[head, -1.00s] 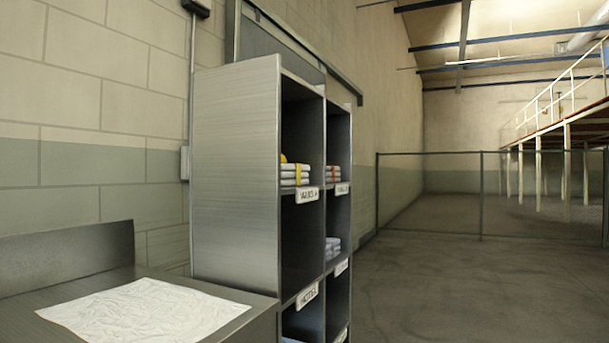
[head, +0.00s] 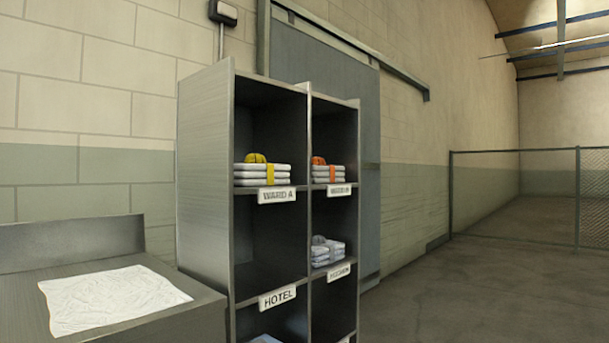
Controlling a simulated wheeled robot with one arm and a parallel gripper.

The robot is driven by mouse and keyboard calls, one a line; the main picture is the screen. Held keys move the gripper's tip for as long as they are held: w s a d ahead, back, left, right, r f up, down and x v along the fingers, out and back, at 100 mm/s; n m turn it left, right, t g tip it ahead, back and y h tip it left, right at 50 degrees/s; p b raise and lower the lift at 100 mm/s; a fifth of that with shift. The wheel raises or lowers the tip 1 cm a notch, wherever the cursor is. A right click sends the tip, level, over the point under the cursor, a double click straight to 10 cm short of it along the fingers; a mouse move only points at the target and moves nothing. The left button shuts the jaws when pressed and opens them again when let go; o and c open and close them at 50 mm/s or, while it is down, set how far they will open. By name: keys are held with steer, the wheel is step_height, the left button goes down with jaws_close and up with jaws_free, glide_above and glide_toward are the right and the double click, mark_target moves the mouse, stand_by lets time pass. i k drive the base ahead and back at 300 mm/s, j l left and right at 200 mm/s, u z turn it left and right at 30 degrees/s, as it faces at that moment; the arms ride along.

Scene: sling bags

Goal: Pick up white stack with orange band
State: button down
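The white stack with the orange band (head: 322,174) sits in the upper right compartment of the metal shelf unit (head: 206,185). It is a folded white pile with an orange strip down its front and an orange bundle on top. A similar white stack with a yellow band (head: 250,173) lies in the upper left compartment. A white and grey stack (head: 326,253) lies in the compartment below the orange one. My gripper is not in view.
A metal table (head: 170,318) with a white cloth (head: 112,299) stands at left. Floor (head: 450,285) is open at right, before a mesh fence (head: 535,200).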

mark_target(322, 173)
steer(key=l+u, duration=0.15)
steer(key=l, duration=0.35)
steer(key=k+l+u, duration=0.15)
steer(key=l, duration=0.35)
steer(key=l+u, duration=0.15)
steer(key=l, duration=0.35)
steer(key=i+l+u, duration=0.15)
steer(key=i+l, duration=0.15)
steer(key=i+l+u, duration=0.2)
steer(key=i+l, duration=0.15)
steer(key=i+l+u, duration=0.15)
steer(key=l, duration=0.4)
steer(key=i+l+u, duration=0.15)
steer(key=i+l, duration=0.2)
steer(key=l, duration=0.1)
